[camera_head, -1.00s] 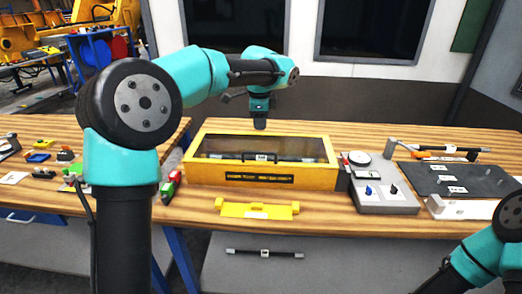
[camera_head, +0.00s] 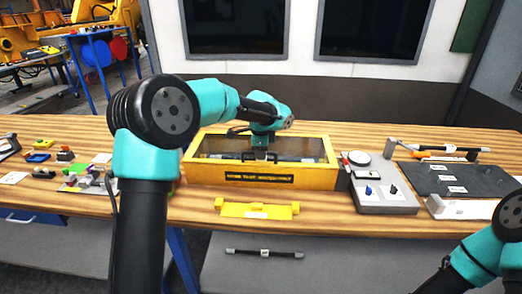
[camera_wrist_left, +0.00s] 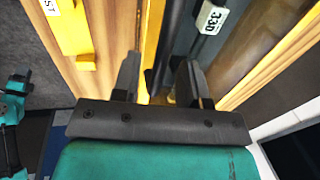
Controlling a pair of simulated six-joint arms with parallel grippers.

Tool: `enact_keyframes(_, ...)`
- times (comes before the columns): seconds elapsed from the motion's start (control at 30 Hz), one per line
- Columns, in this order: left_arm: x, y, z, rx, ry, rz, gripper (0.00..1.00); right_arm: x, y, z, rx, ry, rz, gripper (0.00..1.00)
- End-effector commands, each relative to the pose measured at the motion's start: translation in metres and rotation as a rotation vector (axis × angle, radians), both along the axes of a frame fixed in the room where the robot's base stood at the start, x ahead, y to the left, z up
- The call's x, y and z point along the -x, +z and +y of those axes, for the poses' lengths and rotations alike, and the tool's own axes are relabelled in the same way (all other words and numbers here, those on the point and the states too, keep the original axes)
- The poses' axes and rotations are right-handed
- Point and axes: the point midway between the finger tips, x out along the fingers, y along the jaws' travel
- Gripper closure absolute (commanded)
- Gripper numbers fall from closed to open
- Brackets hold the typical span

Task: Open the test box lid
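The test box (camera_head: 310,178) is yellow with a clear-topped lid (camera_head: 305,147), which lies closed. A dark bar shows through the lid. My left gripper (camera_head: 260,157) is down at the lid's front middle, by the small dark handle there. In the left wrist view my left gripper (camera_wrist_left: 160,82) has its two dark fingers apart, with the yellow box edge (camera_wrist_left: 150,45) and a dark strip between them. I cannot tell whether they touch the handle. A white label reading 330 (camera_wrist_left: 210,17) lies beyond the right finger. My right gripper is out of view.
A yellow bracket (camera_head: 257,210) lies in front of the box. A grey device with knobs (camera_head: 378,190) stands close to its right, then a dark mat (camera_head: 445,178). Small parts (camera_head: 90,180) lie at the left. A dark bar (camera_head: 264,253) shows below the table edge.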

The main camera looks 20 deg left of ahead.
Motion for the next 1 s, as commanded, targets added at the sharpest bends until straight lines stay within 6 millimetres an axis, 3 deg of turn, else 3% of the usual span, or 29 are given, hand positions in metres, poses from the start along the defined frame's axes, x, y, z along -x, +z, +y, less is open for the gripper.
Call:
enact_keyframes(0.2, 0.0001, 0.0002, 0.0002, 0.000, 0.000, 0.000, 0.62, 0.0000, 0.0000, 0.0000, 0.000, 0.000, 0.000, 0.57)
enact_keyframes(0.6, 0.0001, 0.0005, 0.0002, 0.000, 0.000, 0.000, 1.00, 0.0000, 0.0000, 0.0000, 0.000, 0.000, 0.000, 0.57)
enact_keyframes(1.0, 0.0000, 0.0010, 0.0002, 0.000, 0.000, 0.000, 1.00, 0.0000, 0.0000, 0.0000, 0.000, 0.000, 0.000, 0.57)
